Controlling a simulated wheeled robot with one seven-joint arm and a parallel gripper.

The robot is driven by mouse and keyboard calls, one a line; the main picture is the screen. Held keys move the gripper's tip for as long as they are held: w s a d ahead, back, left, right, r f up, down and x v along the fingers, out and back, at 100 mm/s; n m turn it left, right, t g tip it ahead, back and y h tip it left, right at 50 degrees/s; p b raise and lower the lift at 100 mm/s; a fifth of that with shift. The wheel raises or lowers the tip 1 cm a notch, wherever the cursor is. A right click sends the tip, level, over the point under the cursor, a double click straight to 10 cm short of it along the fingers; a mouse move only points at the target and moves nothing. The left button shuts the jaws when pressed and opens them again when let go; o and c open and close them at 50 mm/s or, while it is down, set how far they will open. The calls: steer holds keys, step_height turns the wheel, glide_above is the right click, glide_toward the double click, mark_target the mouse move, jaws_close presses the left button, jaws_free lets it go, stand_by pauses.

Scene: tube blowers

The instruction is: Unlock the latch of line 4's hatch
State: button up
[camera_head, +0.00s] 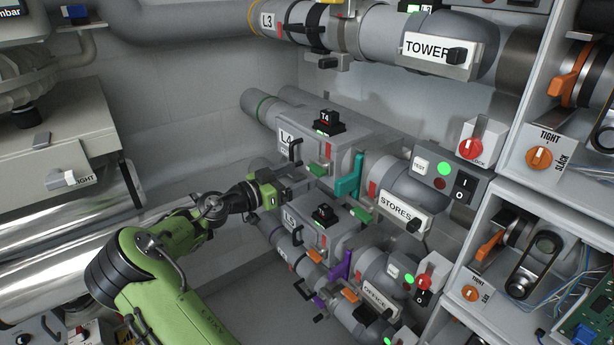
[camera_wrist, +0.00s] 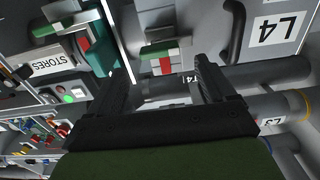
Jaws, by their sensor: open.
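Line 4's hatch housing (camera_head: 345,138) is a grey box with an L4 label (camera_head: 287,140) and a black handle (camera_head: 295,150). A green latch piece (camera_head: 320,170) sits low on its front. In the wrist view, where the L4 label is upside down, the green latch piece (camera_wrist: 165,48) shows with a red and white patch (camera_wrist: 167,66) beside it. My gripper (camera_head: 276,190) is left of and below the latch in the head view. In the wrist view its fingers (camera_wrist: 160,68) are apart, with the latch beyond the gap. They hold nothing; contact is not visible.
A teal lever (camera_head: 349,180) stands right of the latch, by the STORES pipe (camera_head: 400,203). A second green piece (camera_head: 361,214) is below it. The L5 housing (camera_head: 322,232) lies close under my gripper. Open floor shows to the left.

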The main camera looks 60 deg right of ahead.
mark_target(312, 170)
steer(key=x, duration=0.4)
steer(key=c, duration=1.1)
steer(key=shift+o, duration=0.2)
